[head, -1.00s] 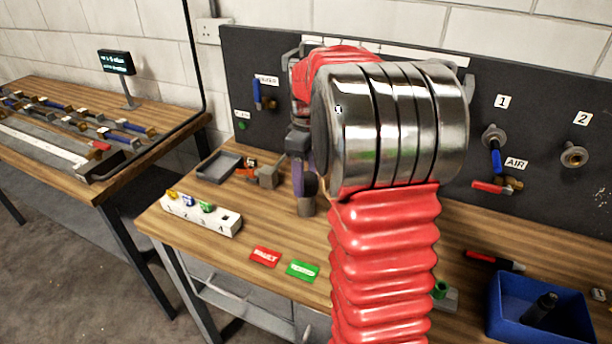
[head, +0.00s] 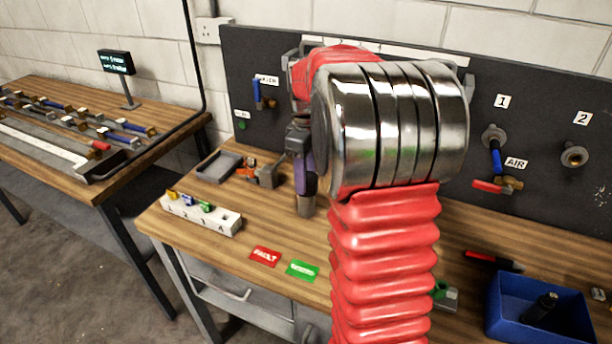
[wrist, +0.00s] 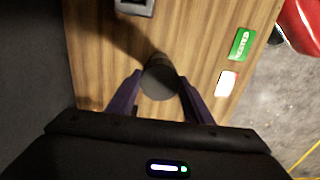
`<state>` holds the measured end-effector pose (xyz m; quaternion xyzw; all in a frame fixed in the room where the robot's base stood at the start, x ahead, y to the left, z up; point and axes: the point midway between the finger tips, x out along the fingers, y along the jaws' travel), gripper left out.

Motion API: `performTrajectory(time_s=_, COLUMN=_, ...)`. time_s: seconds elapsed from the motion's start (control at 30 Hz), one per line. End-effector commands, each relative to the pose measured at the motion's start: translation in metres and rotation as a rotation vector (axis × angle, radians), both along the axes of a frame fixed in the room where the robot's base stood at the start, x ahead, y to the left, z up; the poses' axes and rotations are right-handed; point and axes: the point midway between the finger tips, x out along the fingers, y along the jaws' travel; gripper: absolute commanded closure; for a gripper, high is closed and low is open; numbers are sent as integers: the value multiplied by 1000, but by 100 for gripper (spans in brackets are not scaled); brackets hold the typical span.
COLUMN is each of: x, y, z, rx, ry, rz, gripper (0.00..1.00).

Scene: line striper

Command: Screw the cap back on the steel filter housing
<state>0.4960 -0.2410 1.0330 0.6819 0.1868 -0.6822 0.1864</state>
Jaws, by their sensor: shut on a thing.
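The steel filter housing (head: 306,208) is a short grey cylinder standing on the bench, left of my arm in the head view. My gripper (head: 306,186) points down over it, with purple fingers. In the wrist view the dark round cap (wrist: 160,84) lies between the two fingertips of my gripper (wrist: 160,92), which is shut on it. The cap appears to sit on top of the housing. The fingers hide its sides, and I cannot see the thread or how tightly it is seated.
A small vise (head: 264,174) and a grey tray (head: 218,166) stand behind to the left. A white numbered block (head: 200,216) is at the front left. Red (head: 265,256) and green (head: 302,270) cards lie in front. A blue bin (head: 540,318) is at the right.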

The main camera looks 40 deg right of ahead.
Motion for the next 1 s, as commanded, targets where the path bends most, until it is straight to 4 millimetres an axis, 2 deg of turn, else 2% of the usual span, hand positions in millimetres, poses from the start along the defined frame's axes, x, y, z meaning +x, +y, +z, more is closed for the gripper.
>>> performTrajectory(time_s=0.17, x=0, y=0, z=0, rx=0, ry=0, rz=-4, gripper=85)
performTrajectory(time_s=0.27, x=0, y=0, z=0, rx=0, ry=0, rz=-36, gripper=85)
performTrajectory(time_s=0.7, x=0, y=0, z=0, rx=0, ry=0, rz=-364, gripper=85)
performTrajectory(time_s=1.0, x=0, y=0, z=0, rx=0, ry=0, rz=-402, gripper=85)
